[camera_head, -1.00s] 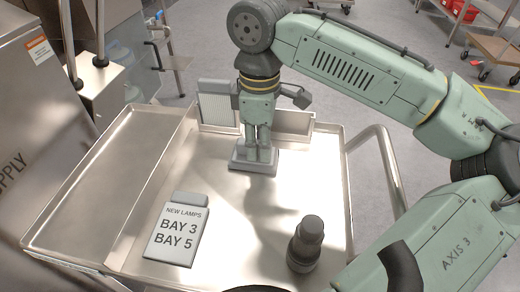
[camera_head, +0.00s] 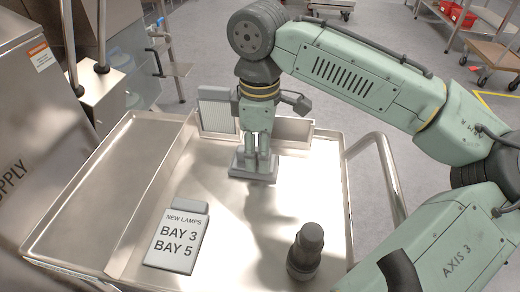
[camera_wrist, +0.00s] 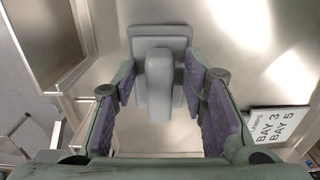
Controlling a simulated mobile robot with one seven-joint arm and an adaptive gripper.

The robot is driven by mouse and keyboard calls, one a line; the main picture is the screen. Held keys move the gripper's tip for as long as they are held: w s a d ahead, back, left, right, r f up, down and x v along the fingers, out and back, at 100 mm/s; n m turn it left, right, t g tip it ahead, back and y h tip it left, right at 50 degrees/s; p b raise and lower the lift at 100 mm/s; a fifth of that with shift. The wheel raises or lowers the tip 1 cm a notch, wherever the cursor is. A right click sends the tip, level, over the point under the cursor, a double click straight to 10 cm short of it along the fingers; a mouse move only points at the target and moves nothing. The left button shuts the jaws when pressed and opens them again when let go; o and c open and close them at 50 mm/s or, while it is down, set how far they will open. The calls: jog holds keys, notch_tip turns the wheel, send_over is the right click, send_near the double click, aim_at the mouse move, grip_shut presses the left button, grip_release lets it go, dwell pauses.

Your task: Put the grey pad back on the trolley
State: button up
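The grey pad (camera_head: 255,175) is a flat block with a raised, rounded grip. In the head view it is over the far middle of the steel trolley (camera_head: 225,245), apparently at its top surface. My gripper (camera_head: 257,155) points down right above it. In the wrist view, the grip of the pad (camera_wrist: 160,88) stands between the two purple-lined fingers of my gripper (camera_wrist: 163,88). A gap shows on each side of the grip, so the fingers look open around it. The underside of the pad is hidden.
A label card (camera_head: 176,240) reading "NEW LAMPS BAY 3 BAY 5" lies on the trolley's near left. A dark knobbed cylinder (camera_head: 306,255) stands at near right. A panel (camera_head: 218,116) rises behind my gripper. The trolley's left section (camera_head: 95,200) is bare.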

notch_tip(320, 180, up, 12)
dwell(0.4)
